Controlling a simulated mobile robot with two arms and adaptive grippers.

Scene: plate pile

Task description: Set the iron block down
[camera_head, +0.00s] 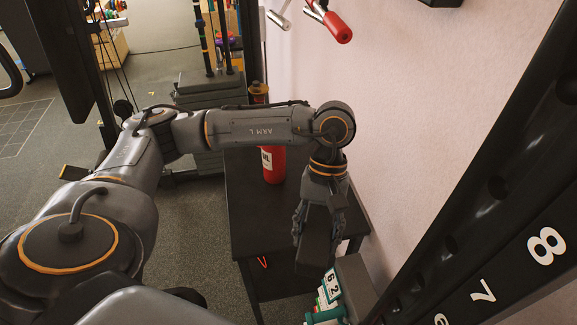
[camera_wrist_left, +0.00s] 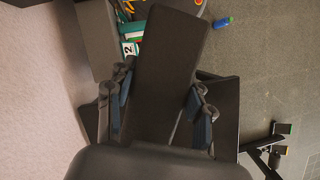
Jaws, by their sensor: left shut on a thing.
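The iron block (camera_head: 314,252) is a long dark slab, held in my left gripper (camera_head: 317,232) in the head view. The left wrist view shows the block (camera_wrist_left: 170,65) between the two fingers of the left gripper (camera_wrist_left: 160,105), reaching away from the palm. The left gripper points down by the near right end of a dark table (camera_head: 243,212). I cannot tell whether the block touches the table. My right gripper is not in view.
A red bottle (camera_head: 273,168) stands on the table behind my left forearm. A pale wall (camera_head: 420,110) is close on the right. Numbered boxes (camera_head: 330,287) sit low near the block. A black rack post with numbers (camera_head: 500,220) crosses the right foreground.

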